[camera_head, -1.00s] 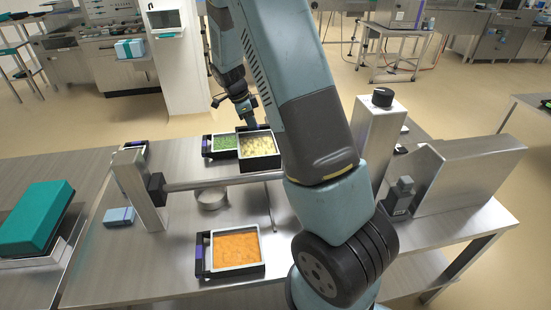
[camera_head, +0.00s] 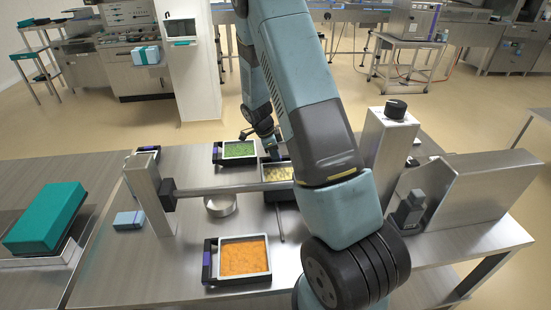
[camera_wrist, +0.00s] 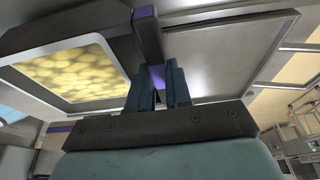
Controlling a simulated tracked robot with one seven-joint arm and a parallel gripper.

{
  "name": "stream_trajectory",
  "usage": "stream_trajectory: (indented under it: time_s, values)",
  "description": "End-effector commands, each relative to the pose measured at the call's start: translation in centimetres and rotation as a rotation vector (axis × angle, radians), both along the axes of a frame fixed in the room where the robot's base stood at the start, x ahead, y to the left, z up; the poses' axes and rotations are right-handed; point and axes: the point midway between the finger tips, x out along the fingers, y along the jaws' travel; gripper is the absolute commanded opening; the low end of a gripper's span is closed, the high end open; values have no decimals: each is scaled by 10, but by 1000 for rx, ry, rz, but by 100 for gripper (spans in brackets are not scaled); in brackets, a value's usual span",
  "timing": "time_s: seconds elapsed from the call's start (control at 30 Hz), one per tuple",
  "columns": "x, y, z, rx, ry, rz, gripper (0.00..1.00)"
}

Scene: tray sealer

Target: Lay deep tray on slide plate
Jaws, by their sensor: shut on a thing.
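The tray with yellow, chunky food (camera_head: 279,173) is beyond the horizontal metal bar, partly hidden by the bar and my arm. It also shows at the left of the wrist view, with a pale rim (camera_wrist: 122,82) and dark side. My gripper (camera_head: 266,146) is at its far side, its tips mostly hidden in the head view. In the wrist view my gripper (camera_wrist: 160,84) is shut on a dark holder with a purple patch beside this tray. A flat grey panel (camera_wrist: 235,52) lies right of the holder; I cannot tell whether it is the slide plate.
A green-food tray (camera_head: 239,150) stands left of the yellow one. An orange-food tray (camera_head: 243,257) stands on the near steel table. The horizontal bar (camera_head: 222,189) and its post (camera_head: 150,195) stand between them. A round metal dish (camera_head: 221,205) is below the bar.

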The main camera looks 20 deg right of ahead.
Motion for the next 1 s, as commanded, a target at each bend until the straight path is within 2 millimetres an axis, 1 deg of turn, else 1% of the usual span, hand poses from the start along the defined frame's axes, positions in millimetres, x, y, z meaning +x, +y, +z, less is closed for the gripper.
stream_trajectory:
  time_s: [0.07, 0.13, 0.47, 0.5, 0.73, 0.77, 1.0]
  values:
    - [0, 0, -8, 0, 1, 2, 0]
    - [0, 0, -11, 0, 1, 1, 0]
    - [0, 0, -13, 0, 0, 1, 0]
    - [0, 0, -13, 0, 0, 1, 21]
    - [0, 0, -13, 0, 0, 0, 43]
    - [0, 0, -13, 0, 0, 0, 44]
    - [0, 0, -12, 0, 0, 0, 44]
